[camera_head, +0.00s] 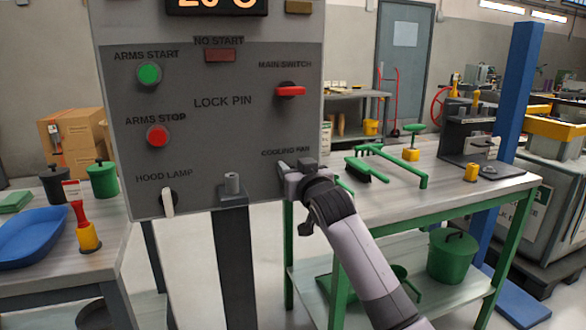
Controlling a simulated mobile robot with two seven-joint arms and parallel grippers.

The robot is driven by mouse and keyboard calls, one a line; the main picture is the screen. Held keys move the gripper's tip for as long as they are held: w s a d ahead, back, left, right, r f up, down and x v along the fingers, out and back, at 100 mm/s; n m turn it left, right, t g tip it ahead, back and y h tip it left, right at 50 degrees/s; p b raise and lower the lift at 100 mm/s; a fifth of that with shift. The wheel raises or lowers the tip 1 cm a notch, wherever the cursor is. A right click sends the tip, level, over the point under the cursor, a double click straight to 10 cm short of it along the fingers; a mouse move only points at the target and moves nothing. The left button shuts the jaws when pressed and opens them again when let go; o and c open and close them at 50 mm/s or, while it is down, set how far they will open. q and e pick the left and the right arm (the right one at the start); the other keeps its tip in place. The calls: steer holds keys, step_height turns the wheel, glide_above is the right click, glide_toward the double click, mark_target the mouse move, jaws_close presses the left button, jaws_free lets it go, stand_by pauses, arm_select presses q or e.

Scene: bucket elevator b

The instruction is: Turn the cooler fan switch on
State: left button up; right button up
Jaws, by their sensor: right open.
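The grey control panel (215,130) stands upright at the centre left. Its "COOLING FAN" label (285,152) is at the lower right of the panel. My right gripper (296,168) is just below that label, in front of the panel's lower right corner, and is open. The fan switch is hidden behind the gripper, so I cannot tell its position or whether the fingers touch it. My left gripper is not in view.
The panel also bears a red main switch (291,91) turned sideways, a white hood lamp switch (168,203), a green button (149,74) and a red button (157,136). A workbench (450,185) stands behind on the right, and a blue post (510,95) rises beside it.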

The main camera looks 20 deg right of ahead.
steer(key=shift+w, duration=0.35)
jaws_close()
